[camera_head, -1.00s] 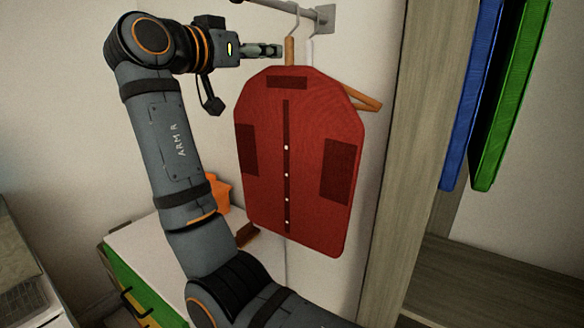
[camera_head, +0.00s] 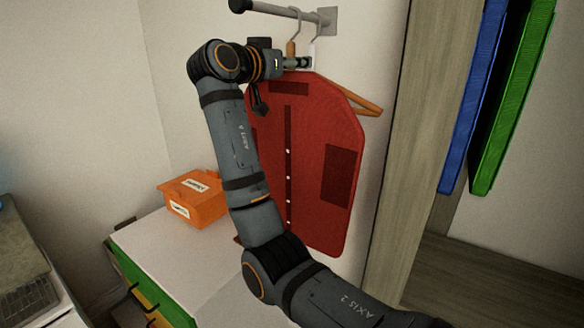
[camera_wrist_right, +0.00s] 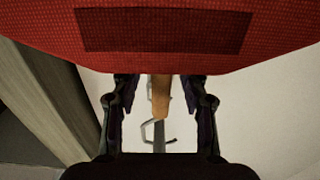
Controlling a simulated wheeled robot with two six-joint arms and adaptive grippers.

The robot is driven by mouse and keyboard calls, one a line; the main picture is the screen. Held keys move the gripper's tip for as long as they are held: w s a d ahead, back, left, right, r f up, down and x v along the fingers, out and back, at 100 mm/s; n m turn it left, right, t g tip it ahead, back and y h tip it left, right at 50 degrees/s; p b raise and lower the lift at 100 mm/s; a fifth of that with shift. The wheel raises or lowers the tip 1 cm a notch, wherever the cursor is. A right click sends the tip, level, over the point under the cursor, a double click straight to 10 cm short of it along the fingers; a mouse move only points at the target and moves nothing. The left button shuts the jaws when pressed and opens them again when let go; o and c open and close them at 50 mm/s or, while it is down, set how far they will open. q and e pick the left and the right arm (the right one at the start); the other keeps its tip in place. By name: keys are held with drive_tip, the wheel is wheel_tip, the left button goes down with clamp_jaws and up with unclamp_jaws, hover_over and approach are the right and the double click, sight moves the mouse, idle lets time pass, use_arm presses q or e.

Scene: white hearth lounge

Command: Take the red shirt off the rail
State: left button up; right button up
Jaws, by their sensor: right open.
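The red shirt (camera_head: 315,170) is a flat panel with white buttons and dark patches. It hangs from a wooden hanger (camera_head: 366,97) on the wall rail (camera_head: 285,12). My right gripper (camera_head: 304,62) is at the top of the shirt by the hanger's neck, and my arm covers the shirt's left side. In the right wrist view, the open fingers of my right gripper (camera_wrist_right: 162,88) stand either side of the wooden hanger neck (camera_wrist_right: 160,96), with gaps showing on both sides. The shirt (camera_wrist_right: 160,35) fills the top there. My left gripper is not in view.
A wooden post (camera_head: 408,150) stands right of the shirt, with blue (camera_head: 472,100) and green (camera_head: 512,100) hanging items beyond it. An orange box (camera_head: 193,196) sits on a white-topped drawer unit (camera_head: 165,255) at lower left. Wall is close behind the shirt.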

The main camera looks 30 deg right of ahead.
drive_tip(key=shift+a, duration=0.35)
drive_tip(key=shift+c, duration=1.4)
drive_tip(key=shift+d, duration=0.15)
clamp_jaws()
drive_tip(key=shift+r, duration=0.1)
